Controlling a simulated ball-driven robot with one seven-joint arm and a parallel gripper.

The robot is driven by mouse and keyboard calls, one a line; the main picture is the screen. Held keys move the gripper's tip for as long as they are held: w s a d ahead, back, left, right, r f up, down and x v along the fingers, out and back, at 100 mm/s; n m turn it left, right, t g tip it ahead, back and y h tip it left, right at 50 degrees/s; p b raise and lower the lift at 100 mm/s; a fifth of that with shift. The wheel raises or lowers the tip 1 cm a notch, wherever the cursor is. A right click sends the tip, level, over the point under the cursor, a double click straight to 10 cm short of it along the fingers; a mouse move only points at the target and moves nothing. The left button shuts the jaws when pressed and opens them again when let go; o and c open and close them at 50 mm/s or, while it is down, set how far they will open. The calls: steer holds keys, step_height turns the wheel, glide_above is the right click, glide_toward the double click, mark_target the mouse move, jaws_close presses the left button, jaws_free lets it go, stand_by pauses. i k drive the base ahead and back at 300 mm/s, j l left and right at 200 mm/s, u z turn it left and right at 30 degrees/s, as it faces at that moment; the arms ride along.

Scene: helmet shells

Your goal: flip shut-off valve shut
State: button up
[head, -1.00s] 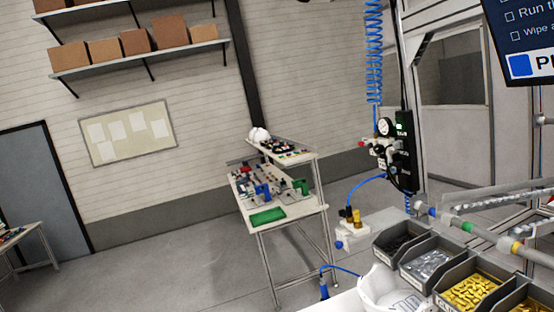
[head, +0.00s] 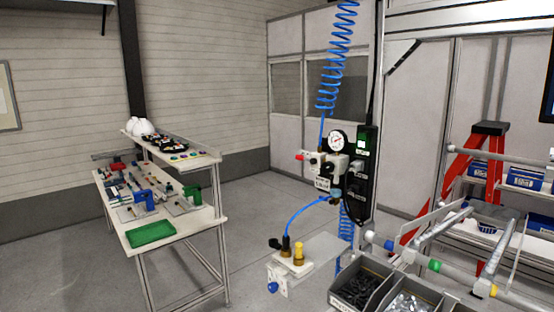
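An air unit (head: 325,165) hangs on the upright post right of centre, with a round white pressure gauge (head: 337,140) on top. A small red part (head: 300,156) sticks out at its left side; it looks like the shut-off valve's handle, but its position is too small to tell. A blue coiled hose (head: 337,60) comes down to the unit from above. A blue tube (head: 302,212) runs from it down to a fitting on a small plate. My gripper is not in view.
Below the unit, a small plate (head: 322,250) with brass fittings juts out, beside dark bins (head: 362,290) of parts. A workbench (head: 205,238) with a green tray (head: 150,233) stands left. A red stepladder (head: 455,180) stands right. Open floor lies between bench and post.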

mark_target(313, 161)
steer(key=i+j+u, duration=0.25)
steer(key=j+u, duration=0.15)
steer(key=i+j+u, duration=0.6)
steer(key=u, duration=0.2)
steer(key=i+j, duration=0.15)
steer(key=i, duration=0.35)
steer(key=i+j, duration=0.1)
steer(key=i, duration=0.4)
steer(key=i+l+z, duration=0.1)
steer(key=i+z, duration=0.15)
steer(key=z, duration=0.2)
steer(key=i+z, duration=0.4)
steer(key=i+j+z, duration=0.1)
steer(key=z, duration=0.35)
steer(key=i+l+z, duration=0.1)
steer(key=i+z, duration=0.45)
steer(key=i, duration=0.15)
